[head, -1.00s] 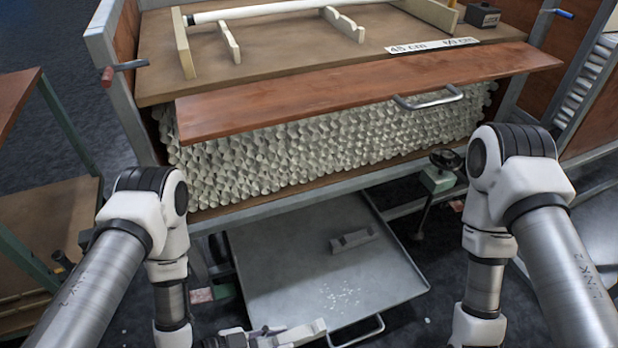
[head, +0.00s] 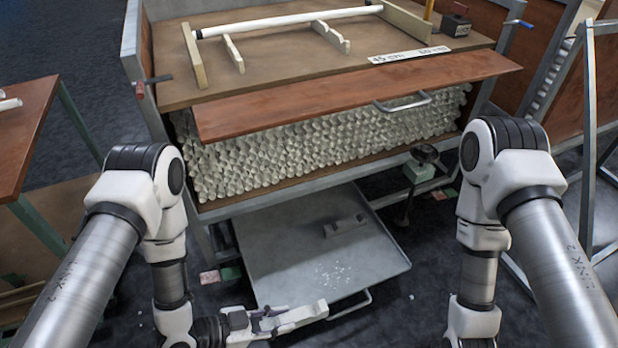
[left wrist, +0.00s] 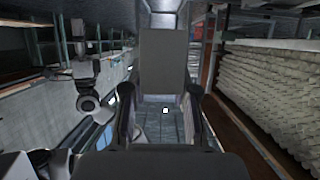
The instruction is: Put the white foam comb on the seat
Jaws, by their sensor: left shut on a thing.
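My left gripper (head: 252,322) is low in the head view, in front of the tray's near edge. It is shut on the white foam comb (head: 304,315), which sticks out to the right with its notched end away from the fingers. In the left wrist view, a shaded grey block (left wrist: 163,60), seemingly the comb, stands between the two fingers (left wrist: 160,102). My right gripper is out of the picture, below the right arm.
The metal tray (head: 280,270) has small white crumbs on it and a front handle. Above it, a rack is packed with glass tubes (head: 330,138) under a red-brown board (head: 300,100). The bench top holds wooden supports with a white tube (head: 290,20). A side table (head: 30,120) stands left.

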